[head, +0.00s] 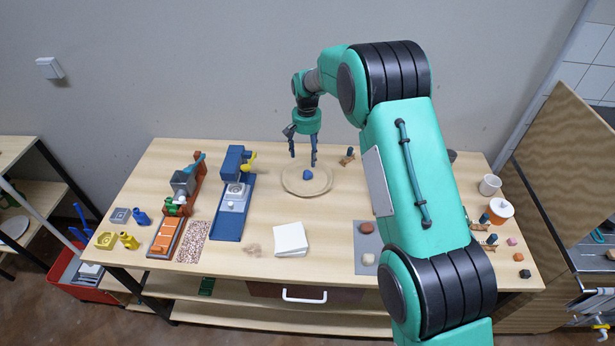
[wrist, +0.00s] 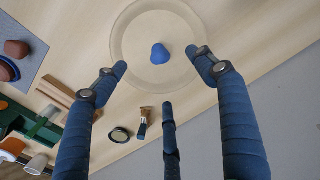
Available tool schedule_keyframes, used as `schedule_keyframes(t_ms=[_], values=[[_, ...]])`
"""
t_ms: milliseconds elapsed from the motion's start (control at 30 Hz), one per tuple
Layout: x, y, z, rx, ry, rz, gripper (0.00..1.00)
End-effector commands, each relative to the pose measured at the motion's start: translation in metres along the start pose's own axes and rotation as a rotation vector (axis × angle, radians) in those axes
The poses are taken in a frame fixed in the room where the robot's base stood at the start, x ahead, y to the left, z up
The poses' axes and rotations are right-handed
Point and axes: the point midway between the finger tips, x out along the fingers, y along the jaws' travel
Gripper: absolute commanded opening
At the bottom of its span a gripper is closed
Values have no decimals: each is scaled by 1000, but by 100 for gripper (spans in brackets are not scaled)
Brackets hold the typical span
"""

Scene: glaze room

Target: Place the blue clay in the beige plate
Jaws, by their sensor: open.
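The blue clay (head: 308,174) is a small rounded lump lying in the beige plate (head: 287,187), near its middle. The plate is a shallow round disc at the back centre of the table. My gripper (head: 304,160) is open and empty, pointing down just above the plate's back side. In the wrist view the blue clay (wrist: 160,54) lies inside the rim of the beige plate (wrist: 122,32), ahead of and apart from my gripper's spread fingers (wrist: 160,80). Nothing is between the fingers.
White tiles (head: 290,239) and a grey mat (head: 368,240) with clay lumps lie in front. A blue machine (head: 233,205) stands left of the plate. A small brush-like item (head: 348,157) stands right of it. Cups and lumps sit at the right end. My arm hides part of the table.

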Motion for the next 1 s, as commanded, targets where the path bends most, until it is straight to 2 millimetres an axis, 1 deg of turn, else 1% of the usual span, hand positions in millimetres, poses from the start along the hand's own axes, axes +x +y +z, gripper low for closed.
schedule_keyframes(t_ms=[100,233,1000], values=[[-10,0,0,0,0,0,70],[-15,0,0,0,1,0,70],[-15,0,0,0,0,0,70]])
